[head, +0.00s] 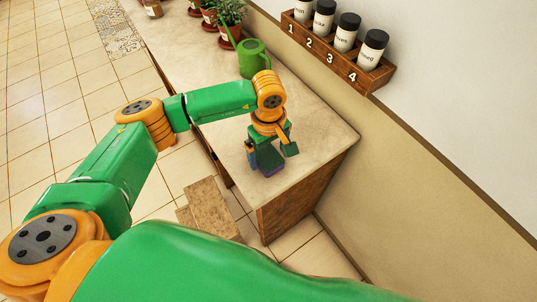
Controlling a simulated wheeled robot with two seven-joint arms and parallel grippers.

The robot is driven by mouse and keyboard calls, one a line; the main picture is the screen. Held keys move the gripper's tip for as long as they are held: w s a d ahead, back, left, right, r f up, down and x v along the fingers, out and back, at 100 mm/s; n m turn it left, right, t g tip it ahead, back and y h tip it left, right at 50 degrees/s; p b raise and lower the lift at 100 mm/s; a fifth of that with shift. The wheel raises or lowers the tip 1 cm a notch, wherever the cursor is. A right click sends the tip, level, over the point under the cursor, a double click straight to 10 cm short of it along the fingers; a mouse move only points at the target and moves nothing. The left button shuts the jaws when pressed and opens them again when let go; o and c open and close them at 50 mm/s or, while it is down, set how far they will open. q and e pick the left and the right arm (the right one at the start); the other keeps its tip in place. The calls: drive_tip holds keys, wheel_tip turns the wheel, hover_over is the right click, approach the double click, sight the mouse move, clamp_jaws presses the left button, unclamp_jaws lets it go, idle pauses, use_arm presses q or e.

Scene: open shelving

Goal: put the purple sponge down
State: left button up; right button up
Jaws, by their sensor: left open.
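The purple sponge (268,172) is at the near end of the countertop, directly below my left gripper, and appears to rest on the counter. Only its lower part shows clearly; the gripper hides the rest. My left gripper (270,158) points down over the sponge with its jaws open, one finger on each side as far as the view shows. Whether a finger still touches the sponge cannot be told. My right gripper is not in view.
The light countertop (315,138) is bare right of the gripper, ending at a wooden side. A green watering can (251,60) and potted plants (230,12) stand farther back. A numbered wall rack (338,57) holds several jars. A wooden step (210,207) stands on the floor.

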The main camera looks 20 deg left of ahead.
sight(268, 157)
use_arm(q)
wheel_tip(268, 157, up, 10)
drive_tip(key=b, duration=0.1)
drive_tip(key=shift+r+b, duration=0.2)
drive_tip(key=shift+b, duration=0.15)
drive_tip(key=shift+s, duration=0.1)
